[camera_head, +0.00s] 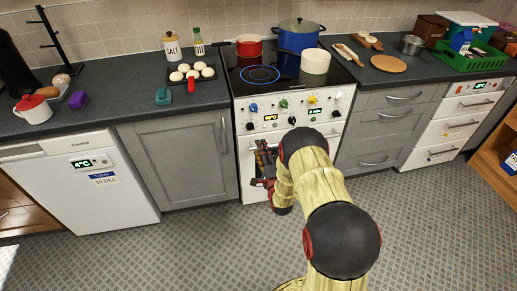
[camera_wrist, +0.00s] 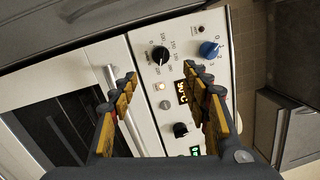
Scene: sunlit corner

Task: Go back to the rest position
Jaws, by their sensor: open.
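My gripper (camera_head: 265,163) is in front of the white stove (camera_head: 290,122), below its row of knobs. In the wrist view, my gripper (camera_wrist: 161,75) has its two fingers spread apart with nothing between them. The stove's control panel (camera_wrist: 148,45) lies beyond the fingertips, with a black knob (camera_wrist: 159,54) between them and a blue knob (camera_wrist: 209,48) near the right finger. I cannot tell whether a fingertip touches the panel. My arm reaches from the bottom of the head view up to the stove and hides part of its front.
A red pot (camera_head: 249,45), blue pot (camera_head: 298,36) and cream pot (camera_head: 316,61) stand on the cooktop. A tray (camera_head: 206,77) of round white items is on the left counter. A cutting board (camera_head: 388,63) and green crate (camera_head: 470,60) are on the right. The floor (camera_head: 180,245) is clear.

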